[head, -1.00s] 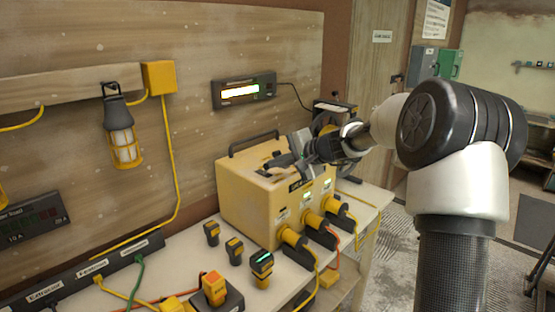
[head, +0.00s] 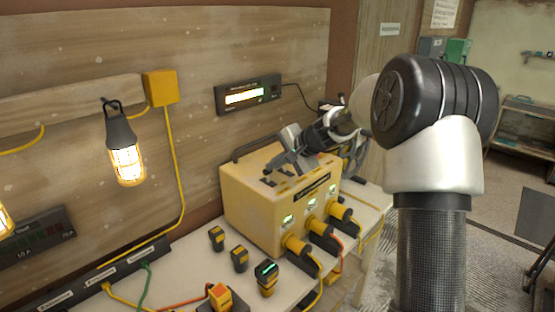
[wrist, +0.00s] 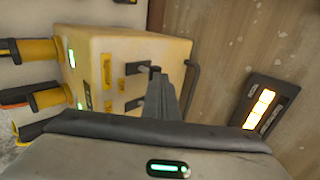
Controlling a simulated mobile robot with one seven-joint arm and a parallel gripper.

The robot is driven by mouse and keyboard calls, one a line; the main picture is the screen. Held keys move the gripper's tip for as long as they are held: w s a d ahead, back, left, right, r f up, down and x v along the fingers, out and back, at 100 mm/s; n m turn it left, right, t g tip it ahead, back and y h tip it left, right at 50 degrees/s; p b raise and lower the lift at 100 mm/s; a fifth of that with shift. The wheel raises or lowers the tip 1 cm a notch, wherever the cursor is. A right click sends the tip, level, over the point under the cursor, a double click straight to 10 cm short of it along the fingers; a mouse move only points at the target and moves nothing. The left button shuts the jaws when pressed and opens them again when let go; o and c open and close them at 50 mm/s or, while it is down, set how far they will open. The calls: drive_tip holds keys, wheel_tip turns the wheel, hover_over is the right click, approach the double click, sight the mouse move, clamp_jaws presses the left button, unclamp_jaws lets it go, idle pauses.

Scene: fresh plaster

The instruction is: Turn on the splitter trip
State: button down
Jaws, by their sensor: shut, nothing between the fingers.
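The yellow splitter box (head: 262,207) stands on the bench, with a dark carry handle and small black levers on its top. Three small windows on its front glow green, one of them here (head: 288,221). My gripper (head: 272,172) is shut and empty just over the box top. In the wrist view, the shut fingers (wrist: 165,95) reach toward a black lever (wrist: 150,70) on the box top (wrist: 125,60); I cannot tell whether they touch. A second lever (wrist: 134,103) shows beside it. The fingers hide part of the top.
A caged work lamp (head: 126,160) hangs lit on the wooden wall. A wall display (head: 246,96) glows behind the box. Yellow plugs with cables (head: 297,245) stick out of the box front. Several small yellow-black devices (head: 267,276) and a power strip (head: 100,275) occupy the bench.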

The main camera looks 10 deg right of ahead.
drive_tip(key=shift+w+a+r, duration=0.1)
drive_tip(key=shift+w+a, duration=0.25)
drive_tip(key=shift+s, duration=0.1)
drive_tip(key=shift+r, duration=0.1)
drive_tip(key=shift+r+p, duration=0.4)
drive_tip(key=shift+r, duration=0.35)
drive_tip(key=shift+r, duration=0.15)
wheel_tip(320, 180, up, 13)
drive_tip(key=s+d+p, duration=0.1)
drive_tip(key=s+d, duration=0.1)
drive_tip(key=shift+s+r+p, duration=0.15)
drive_tip(key=shift+s+p, duration=0.15)
drive_tip(key=shift+p, duration=0.05)
